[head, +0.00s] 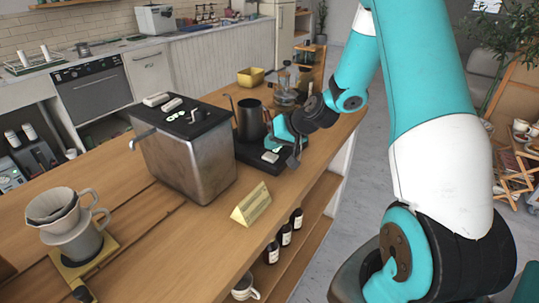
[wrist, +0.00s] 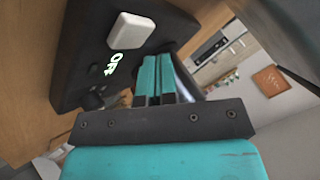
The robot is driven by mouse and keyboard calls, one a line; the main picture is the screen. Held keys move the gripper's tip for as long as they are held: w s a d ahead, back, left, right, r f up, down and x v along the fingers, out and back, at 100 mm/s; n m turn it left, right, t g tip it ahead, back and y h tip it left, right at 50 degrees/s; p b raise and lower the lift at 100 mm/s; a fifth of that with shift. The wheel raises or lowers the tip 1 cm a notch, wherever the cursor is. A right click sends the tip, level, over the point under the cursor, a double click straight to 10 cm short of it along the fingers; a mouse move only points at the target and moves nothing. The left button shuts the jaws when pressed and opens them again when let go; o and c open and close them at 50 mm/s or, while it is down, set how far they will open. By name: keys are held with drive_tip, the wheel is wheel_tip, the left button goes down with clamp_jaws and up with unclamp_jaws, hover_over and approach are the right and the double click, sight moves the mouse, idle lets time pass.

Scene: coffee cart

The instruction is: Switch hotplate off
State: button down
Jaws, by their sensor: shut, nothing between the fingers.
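The hotplate (head: 248,155) is a black slab on the wooden counter, with a dark gooseneck kettle (head: 251,122) on it. In the wrist view the hotplate (wrist: 75,50) fills the upper left. It has a white rocker switch (wrist: 130,31) and a small dark knob, and a glowing label reads "OFF" (wrist: 112,65). My gripper (head: 290,158) is at the hotplate's right side. In the wrist view my gripper (wrist: 157,60) has its teal fingers together and empty, close beside the switch. I cannot tell whether the fingertips touch the switch or hotplate.
A metal box machine (head: 185,150) with a black top stands left of the hotplate. A yellow folded sign (head: 251,204) stands in front. A glass brewer (head: 286,90) and yellow bin (head: 251,77) stand behind. A pour-over dripper (head: 62,208) is at left. Bottles line the shelf below.

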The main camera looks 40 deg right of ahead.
sight(272, 155)
drive_tip(key=shift+r+p, duration=2.15)
drive_tip(key=shift+r, duration=0.85)
